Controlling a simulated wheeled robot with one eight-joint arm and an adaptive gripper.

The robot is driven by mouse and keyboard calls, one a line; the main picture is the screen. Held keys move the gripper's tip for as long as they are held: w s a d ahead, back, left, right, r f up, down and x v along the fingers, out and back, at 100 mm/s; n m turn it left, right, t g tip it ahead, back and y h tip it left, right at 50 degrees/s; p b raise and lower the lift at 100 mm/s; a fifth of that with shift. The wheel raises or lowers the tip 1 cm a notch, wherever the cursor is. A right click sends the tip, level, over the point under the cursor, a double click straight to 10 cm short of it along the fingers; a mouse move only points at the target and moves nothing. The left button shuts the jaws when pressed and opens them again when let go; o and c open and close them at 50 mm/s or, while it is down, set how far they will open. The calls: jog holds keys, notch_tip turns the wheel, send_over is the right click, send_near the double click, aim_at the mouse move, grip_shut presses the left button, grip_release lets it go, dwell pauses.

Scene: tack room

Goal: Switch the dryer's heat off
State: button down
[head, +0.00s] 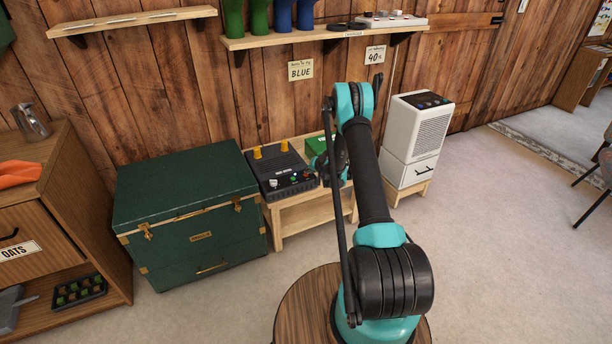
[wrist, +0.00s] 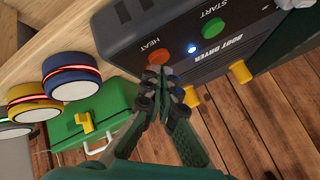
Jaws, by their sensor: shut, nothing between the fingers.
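The boot dryer (head: 283,172) is a dark grey box with yellow pegs on top, standing on a low wooden bench. Its front panel (wrist: 205,68) shows close in the wrist view. The orange-red HEAT button (wrist: 157,57) is at the left of the panel, and the green START button (wrist: 213,27) is above and to the right. A small blue light (wrist: 192,48) glows between them. My gripper (wrist: 165,77) is shut and empty, its tips just below the HEAT button in the picture. I cannot tell whether they touch it. In the head view my gripper is partly hidden by my arm.
A green case (wrist: 100,115) with a yellow latch and blue and yellow round pucks (wrist: 70,75) lie beside the dryer. A green trunk (head: 190,215) stands left of the bench (head: 305,215), a white appliance (head: 418,135) right. Carpet in front is clear.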

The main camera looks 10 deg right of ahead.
jog(key=shift+f, duration=0.15)
dwell(0.3)
jog(key=shift+f, duration=0.3)
jog(key=shift+r, duration=0.45)
jog(key=shift+r, duration=3)
